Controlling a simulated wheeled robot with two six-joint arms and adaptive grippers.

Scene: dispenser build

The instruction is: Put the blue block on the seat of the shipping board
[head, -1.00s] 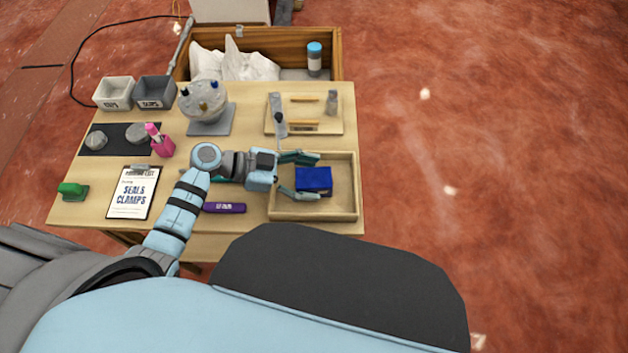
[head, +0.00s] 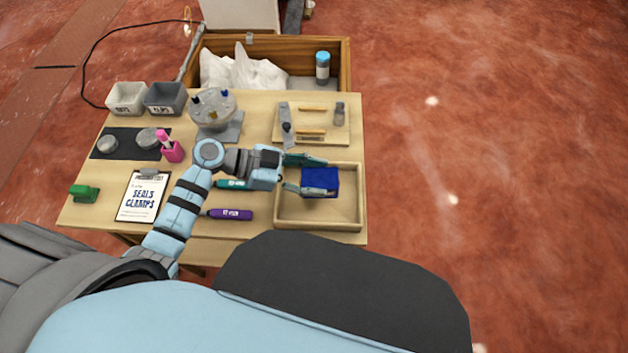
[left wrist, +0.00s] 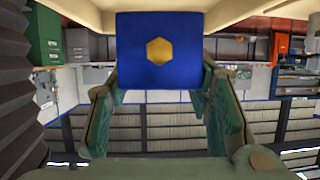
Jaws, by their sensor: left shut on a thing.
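The blue block (head: 321,181) is between the fingers of my left gripper (head: 318,176), over the wooden tray (head: 362,215) at the table's front right. My left gripper is shut on it. In the left wrist view the blue block (left wrist: 130,55) shows a gold hexagon on its face, between the two fingers (left wrist: 160,95). A flat wooden board (head: 326,120), likely the shipping board, lies behind the tray with wooden strips and grey fittings on it. Its seat is too small to make out. My right gripper is not in view.
A grey dispenser-like round part (head: 214,106) stands left of the board. A purple marker (head: 230,214) and a teal marker (head: 231,184) lie left of the tray. A wooden crate (head: 344,70) with white bags and a blue-capped bottle (head: 322,67) stands behind the table.

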